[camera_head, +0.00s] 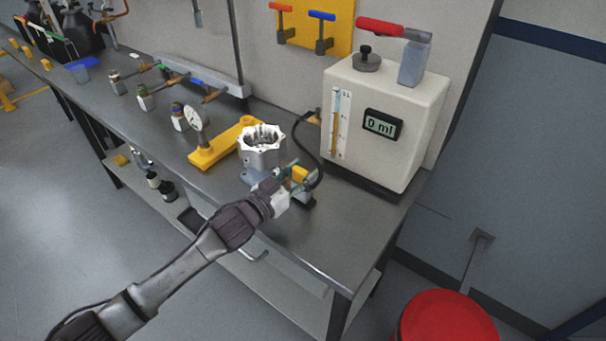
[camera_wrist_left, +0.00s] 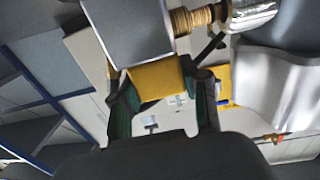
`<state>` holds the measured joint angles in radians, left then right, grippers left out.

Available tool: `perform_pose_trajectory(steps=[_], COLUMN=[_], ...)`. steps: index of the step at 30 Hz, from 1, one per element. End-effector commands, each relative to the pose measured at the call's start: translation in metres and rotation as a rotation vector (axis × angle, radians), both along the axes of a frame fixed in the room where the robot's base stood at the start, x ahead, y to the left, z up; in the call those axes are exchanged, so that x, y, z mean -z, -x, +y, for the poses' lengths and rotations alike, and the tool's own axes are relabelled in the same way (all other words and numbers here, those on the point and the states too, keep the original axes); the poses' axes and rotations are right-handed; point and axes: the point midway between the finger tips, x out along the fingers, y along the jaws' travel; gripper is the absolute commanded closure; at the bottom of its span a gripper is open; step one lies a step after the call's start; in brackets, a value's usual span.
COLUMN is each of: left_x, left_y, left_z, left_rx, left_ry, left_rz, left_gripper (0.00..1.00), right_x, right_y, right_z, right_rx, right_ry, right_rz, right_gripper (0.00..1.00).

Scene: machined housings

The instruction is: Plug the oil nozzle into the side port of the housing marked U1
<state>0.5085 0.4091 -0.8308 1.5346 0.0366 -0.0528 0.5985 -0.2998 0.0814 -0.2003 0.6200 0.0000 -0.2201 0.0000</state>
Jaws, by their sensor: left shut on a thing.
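The housing (camera_head: 261,152) is a silver, open-topped machined part near the bench's front edge; no U1 mark is legible on it. My left gripper (camera_head: 294,180) is just right of it, shut on the yellow grip of the oil nozzle (camera_head: 300,174). In the left wrist view the nozzle's yellow block (camera_wrist_left: 157,80) sits between the two fingers (camera_wrist_left: 162,92), with a grey body beyond. Its ribbed brass end (camera_wrist_left: 192,20) points right to a dark ring and a shiny metal part. I cannot tell whether the brass end is inside the port. My right gripper is out of view.
An oil dispenser (camera_head: 383,125) reading 0 ml stands right, with a black hose looping to the nozzle. A yellow gauge stand (camera_head: 221,146) is just left of the housing. Several valve fittings lie farther left. A red bin (camera_head: 447,318) stands on the floor. The front right bench corner is clear.

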Motion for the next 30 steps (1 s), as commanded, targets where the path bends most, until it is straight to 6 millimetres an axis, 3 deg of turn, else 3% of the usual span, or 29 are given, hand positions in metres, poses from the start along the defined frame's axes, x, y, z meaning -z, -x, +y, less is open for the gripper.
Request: perform_pose_trajectory(steps=[12, 13, 18, 30], left_x=[-0.001, -0.001, -0.001, 0.001], left_y=[-0.007, -0.007, -0.007, -0.001], left_z=[0.009, 0.008, 0.008, 0.013], left_rx=[-0.001, -0.001, -0.001, -0.002], left_ry=[0.001, 0.001, 0.001, -0.001], left_rz=[0.0, 0.0, 0.0, 0.002], left_gripper=[0.98, 0.52, 0.26, 0.26], right_x=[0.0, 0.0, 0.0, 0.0], right_y=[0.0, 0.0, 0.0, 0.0], right_z=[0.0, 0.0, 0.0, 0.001], right_rx=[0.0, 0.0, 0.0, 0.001], right_ry=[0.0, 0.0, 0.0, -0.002], right_rz=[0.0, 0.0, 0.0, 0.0], right_gripper=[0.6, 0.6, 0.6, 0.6])
